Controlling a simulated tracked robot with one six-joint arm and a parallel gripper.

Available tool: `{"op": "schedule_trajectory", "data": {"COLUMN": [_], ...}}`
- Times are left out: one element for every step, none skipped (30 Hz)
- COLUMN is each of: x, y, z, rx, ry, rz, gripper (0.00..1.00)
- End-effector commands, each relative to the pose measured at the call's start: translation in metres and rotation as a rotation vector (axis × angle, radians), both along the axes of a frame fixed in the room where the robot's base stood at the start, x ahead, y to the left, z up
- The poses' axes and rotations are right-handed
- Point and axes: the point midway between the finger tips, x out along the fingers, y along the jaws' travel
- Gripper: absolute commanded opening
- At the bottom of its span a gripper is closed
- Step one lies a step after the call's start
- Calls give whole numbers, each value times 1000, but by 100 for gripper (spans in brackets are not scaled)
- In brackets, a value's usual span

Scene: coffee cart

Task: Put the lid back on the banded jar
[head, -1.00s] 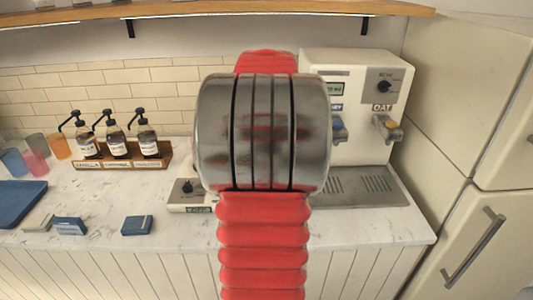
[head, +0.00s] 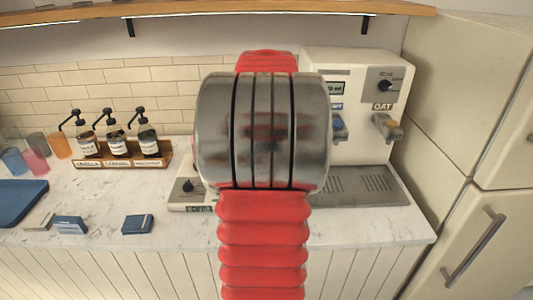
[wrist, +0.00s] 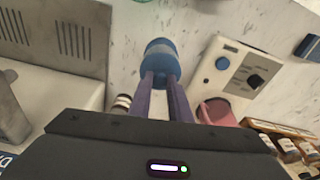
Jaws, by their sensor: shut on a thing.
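In the wrist view my gripper (wrist: 161,80) is shut on a blue round piece (wrist: 160,50), which looks like the lid. The piece is at the fingertips, above the pale counter. A small white piece with dark bands (wrist: 122,102), which looks like part of the banded jar, shows left of the fingers. Most of it is hidden by my gripper's body, and it is apart from the blue piece in the picture. In the head view my own arm hides the gripper, the blue piece and the jar.
A white device with a black knob (wrist: 255,81) and a pink cup (wrist: 215,111) are right of the fingers. The coffee machine (head: 350,110) stands right of my arm. Pump bottles (head: 117,143) stand in a wooden rack. Blue boxes (head: 137,224) lie at the counter's front left.

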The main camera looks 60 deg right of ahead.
Motion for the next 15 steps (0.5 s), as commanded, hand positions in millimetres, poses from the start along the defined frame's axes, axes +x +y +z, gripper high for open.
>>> {"op": "schedule_trajectory", "data": {"x": [0, 0, 0, 0, 0, 0, 0, 0, 0, 0, 0, 0, 0, 0, 0], "y": [0, 0, 0, 0, 0, 0, 0, 0, 0, 0, 0, 0, 0, 0, 0], "z": [0, 0, 0, 0, 0, 0, 0, 0, 0, 0, 0, 0, 0, 0, 0], "rx": [0, 0, 0, 0, 0, 0, 0, 0, 0, 0, 0, 0, 0, 0, 0], "ry": [0, 0, 0, 0, 0, 0, 0, 0, 0, 0, 0, 0, 0, 0, 0], "rz": [0, 0, 0, 0, 0, 0, 0, 0, 0, 0, 0, -1, -1, -1, -1], "gripper": [0, 0, 19, 21, 23, 26, 28, 30, 33, 35, 37, 39, 39, 39, 39]}}
